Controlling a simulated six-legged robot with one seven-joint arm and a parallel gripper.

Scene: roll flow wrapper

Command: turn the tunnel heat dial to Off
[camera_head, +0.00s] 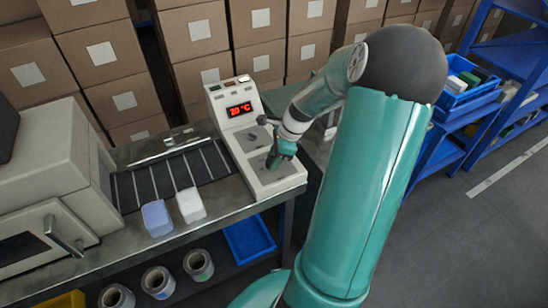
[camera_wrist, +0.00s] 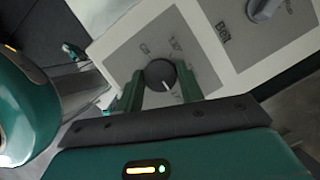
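The control panel (camera_head: 255,150) is a pale box at the end of the wrapper, with a lit red temperature display (camera_head: 239,109). In the wrist view a dark round dial (camera_wrist: 160,74) with a white pointer line sits on a grey plate. Small labels lie beyond it; one seems to read Off, and the pointer faces away from them, toward my gripper. My gripper (camera_wrist: 159,90) is open, with one green finger on each side of this dial. I cannot tell whether either finger touches it. In the head view my gripper (camera_head: 272,160) covers most of the dial.
A second knob (camera_wrist: 263,9) is beside a label that seems to read Belt. A blue block (camera_head: 156,218) and a white block (camera_head: 191,205) are near the dark belt (camera_head: 168,180). Stacked cartons (camera_head: 190,45) stand behind; blue shelving (camera_head: 505,60) is at right.

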